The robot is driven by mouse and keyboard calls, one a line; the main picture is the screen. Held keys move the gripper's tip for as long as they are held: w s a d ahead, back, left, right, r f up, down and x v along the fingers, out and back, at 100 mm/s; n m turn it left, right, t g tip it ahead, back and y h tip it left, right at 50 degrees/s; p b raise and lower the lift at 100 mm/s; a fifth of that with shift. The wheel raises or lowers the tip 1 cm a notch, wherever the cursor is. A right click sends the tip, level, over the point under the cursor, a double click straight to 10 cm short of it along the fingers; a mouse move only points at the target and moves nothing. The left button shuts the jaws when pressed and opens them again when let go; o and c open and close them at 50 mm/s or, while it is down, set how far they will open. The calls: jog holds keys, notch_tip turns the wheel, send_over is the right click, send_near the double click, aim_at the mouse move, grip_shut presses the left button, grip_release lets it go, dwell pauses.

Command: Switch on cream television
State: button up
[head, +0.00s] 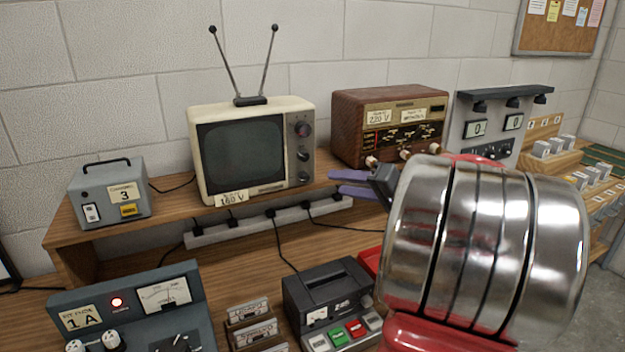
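The cream television (252,150) stands on the raised wooden shelf against the wall, with two antennae on top. Its screen (243,156) is dark. Knobs (303,130) run down the panel at the right of the screen, and a label reading 160 V hangs at its lower front. My gripper (340,182) has purple fingers and is right of the television, in front of the shelf near the radio. The two fingers show a small gap between them, and nothing is seen in it. My large metal arm covers the right foreground.
A brown radio (388,122) labelled 220 V stands right of the television. A grey box (109,194) labelled 3 is at left. A power strip (262,222) with cables lies below the shelf. A blue-grey meter unit (135,310) with a lit red lamp and a cassette recorder (331,305) stand in front.

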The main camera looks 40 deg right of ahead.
aim_at(308, 178)
jog(key=x, duration=1.1)
jog(key=shift+s+d, duration=0.1)
jog(key=shift+c, duration=0.6)
grip_shut()
jog(key=shift+d, duration=0.15)
